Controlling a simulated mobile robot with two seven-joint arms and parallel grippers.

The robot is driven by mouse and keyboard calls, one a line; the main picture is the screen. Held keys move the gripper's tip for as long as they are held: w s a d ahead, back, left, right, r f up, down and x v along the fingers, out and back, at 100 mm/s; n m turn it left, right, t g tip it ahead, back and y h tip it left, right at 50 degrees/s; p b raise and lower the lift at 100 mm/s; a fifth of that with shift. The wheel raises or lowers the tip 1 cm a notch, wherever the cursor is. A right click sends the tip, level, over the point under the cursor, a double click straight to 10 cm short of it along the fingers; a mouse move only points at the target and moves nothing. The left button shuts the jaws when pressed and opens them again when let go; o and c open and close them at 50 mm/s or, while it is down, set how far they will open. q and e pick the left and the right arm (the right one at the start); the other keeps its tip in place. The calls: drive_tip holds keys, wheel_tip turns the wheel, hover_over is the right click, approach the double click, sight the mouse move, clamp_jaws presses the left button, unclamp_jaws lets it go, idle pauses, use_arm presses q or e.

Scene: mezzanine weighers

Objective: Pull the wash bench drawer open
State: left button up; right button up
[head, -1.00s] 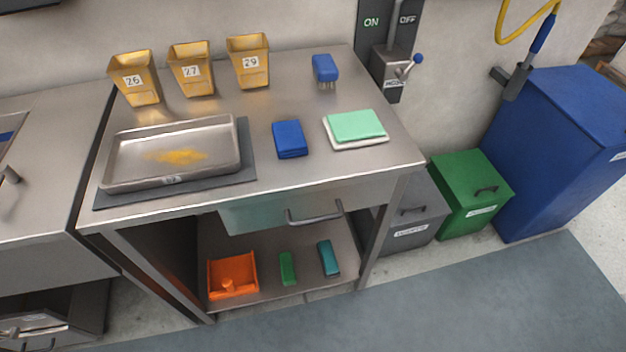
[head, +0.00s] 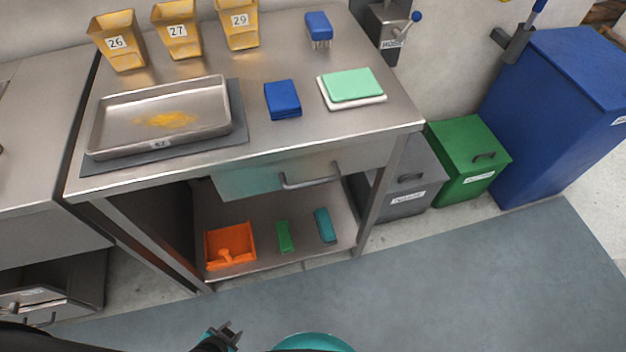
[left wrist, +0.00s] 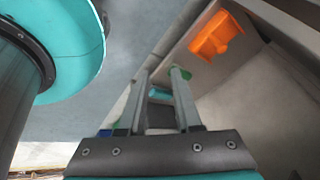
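The wash bench (head: 250,140) is a steel table. Its drawer (head: 250,178) sits under the right part of the top and looks shut. A grey bar handle (head: 310,181) runs across the drawer front. My left gripper (head: 231,334) is at the bottom edge of the head view, well in front of the bench and apart from the handle. In the left wrist view its two fingers (left wrist: 160,78) are spread with nothing gripped between them. The handle cannot be made out in that view. My right gripper is not in view.
The lower shelf holds an orange scoop (head: 230,246), also in the left wrist view (left wrist: 216,36), and green (head: 284,236) and teal (head: 325,225) blocks. A tray (head: 160,115) and yellow bins stand on top. Grey (head: 410,185) and green (head: 468,160) bins stand right. The floor in front is clear.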

use_arm(q)
drive_tip(key=shift+o, duration=0.9)
drive_tip(key=w+r+m+t+h+b, duration=0.1)
drive_tip(key=w+r+m+t+b, duration=0.1)
drive_tip(key=w, duration=0.5)
drive_tip(key=w+a+r+m+t+b, duration=0.1)
drive_tip(key=w+r+m+t+b, duration=0.1)
drive_tip(key=w+m, duration=0.3)
drive_tip(key=shift+w+a+r+t+h, duration=0.3)
drive_tip(key=shift+w+r+t+h, duration=0.1)
drive_tip(key=shift+w+t, duration=0.5)
drive_tip(key=m+t+h+b, duration=0.2)
drive_tip(key=m+h+b, duration=0.6)
drive_tip(key=m+h, duration=1)
approach(316, 180)
drive_tip(key=w+d+r+m+y, duration=0.1)
drive_tip(key=d, duration=0.1)
drive_tip(key=w+d+r+m+y+b, duration=0.1)
drive_tip(key=w+d, duration=0.1)
drive_tip(key=d, duration=0.1)
drive_tip(key=w+d+r+m+y, duration=0.1)
drive_tip(key=d+r+y, duration=0.1)
drive_tip(key=shift+w+d, duration=0.3)
drive_tip(key=shift+w, duration=0.05)
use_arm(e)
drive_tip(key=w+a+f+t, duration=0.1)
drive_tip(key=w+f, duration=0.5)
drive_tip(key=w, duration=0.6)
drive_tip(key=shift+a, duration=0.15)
